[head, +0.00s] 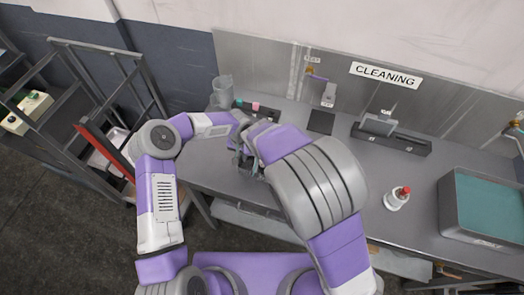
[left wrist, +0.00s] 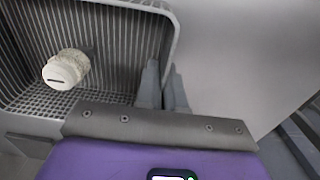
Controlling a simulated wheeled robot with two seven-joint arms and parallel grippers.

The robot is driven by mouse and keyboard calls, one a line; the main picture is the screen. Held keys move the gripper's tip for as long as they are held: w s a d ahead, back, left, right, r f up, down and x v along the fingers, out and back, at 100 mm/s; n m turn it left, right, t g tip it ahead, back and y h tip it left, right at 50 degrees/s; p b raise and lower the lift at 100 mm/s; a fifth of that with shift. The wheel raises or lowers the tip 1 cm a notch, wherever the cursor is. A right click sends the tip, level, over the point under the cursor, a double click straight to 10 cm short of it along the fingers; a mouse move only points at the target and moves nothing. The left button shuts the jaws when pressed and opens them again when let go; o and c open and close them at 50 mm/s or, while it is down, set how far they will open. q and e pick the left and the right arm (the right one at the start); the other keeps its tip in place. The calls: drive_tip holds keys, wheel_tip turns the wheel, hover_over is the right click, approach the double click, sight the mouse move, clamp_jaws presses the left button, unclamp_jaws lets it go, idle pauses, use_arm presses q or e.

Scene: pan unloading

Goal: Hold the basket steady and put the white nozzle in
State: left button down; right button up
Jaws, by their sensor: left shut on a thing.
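The grey basket (left wrist: 110,30) with ribbed walls and a grid floor fills the left of the left wrist view. My left gripper (left wrist: 164,78) has one finger on each side of its wall and is shut on it near the rim. A white round piece with a dark slot and a rough beige side, which looks like the white nozzle (left wrist: 62,72), is inside the basket, low against the ribbed wall. In the head view my left gripper (head: 241,158) is over the table's left part, partly covered by my right arm. My right gripper is hidden there, and the basket is mostly hidden.
The grey table (head: 330,150) carries a white bottle with a red top (head: 397,197), a grey bin with a teal inside (head: 487,208) and a dark holder block (head: 391,138). A clear jug (head: 223,91) stands at the back left. A metal rack (head: 105,90) stands left.

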idle(0.3)
use_arm(q)
drive_tip(key=c, duration=1.2)
unclamp_jaws()
drive_tip(key=shift+r, duration=0.1)
wheel_tip(320, 180, up, 12)
drive_tip(key=shift+f, duration=0.1)
